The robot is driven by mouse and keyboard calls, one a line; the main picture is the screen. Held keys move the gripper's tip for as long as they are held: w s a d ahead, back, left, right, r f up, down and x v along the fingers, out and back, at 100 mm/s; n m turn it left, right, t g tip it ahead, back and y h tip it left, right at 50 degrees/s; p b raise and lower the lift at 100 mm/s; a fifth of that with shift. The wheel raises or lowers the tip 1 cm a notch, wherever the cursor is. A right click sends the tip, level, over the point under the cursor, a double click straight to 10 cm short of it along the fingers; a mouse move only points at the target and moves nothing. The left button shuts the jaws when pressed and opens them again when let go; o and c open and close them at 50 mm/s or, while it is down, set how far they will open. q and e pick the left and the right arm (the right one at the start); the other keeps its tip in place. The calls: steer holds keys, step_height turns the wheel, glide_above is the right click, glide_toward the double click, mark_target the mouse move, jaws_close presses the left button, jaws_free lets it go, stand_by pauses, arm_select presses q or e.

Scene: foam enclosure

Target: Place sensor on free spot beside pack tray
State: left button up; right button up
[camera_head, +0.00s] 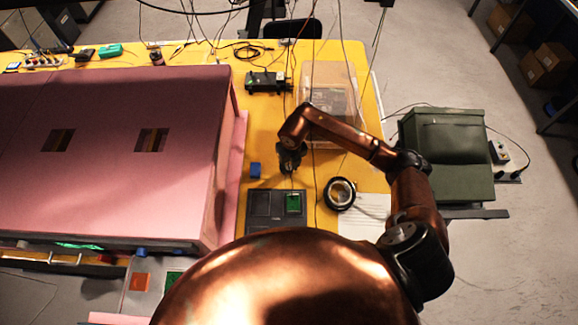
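A dark grey tray (262,226) with compartments, likely the pack tray, lies on the yellow table in front of me. A green piece (293,203) sits in its right compartment. A small blue block (255,170) lies on the table just beyond the tray's left side. I cannot tell which piece is the sensor. My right gripper (290,166) points down above the table, just beyond the tray and right of the blue block. Its fingers are small and dark, so I cannot tell whether they are open or hold anything. My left gripper is out of view.
A large pink foam enclosure (110,150) fills the left. A black-rimmed round object (340,193) and white paper (365,215) lie right of the tray. A clear bin (330,75) and a black-green device (266,82) stand farther back. Thin cables hang over the table.

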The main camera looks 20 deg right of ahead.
steer(key=shift+o, duration=1.4)
steer(key=shift+r, duration=0.65)
step_height(320, 180, up, 11)
steer(key=s+b, duration=0.1)
steer(key=shift+s+b, duration=0.25)
steer(key=shift+b, duration=0.15)
steer(key=shift+a, duration=0.15)
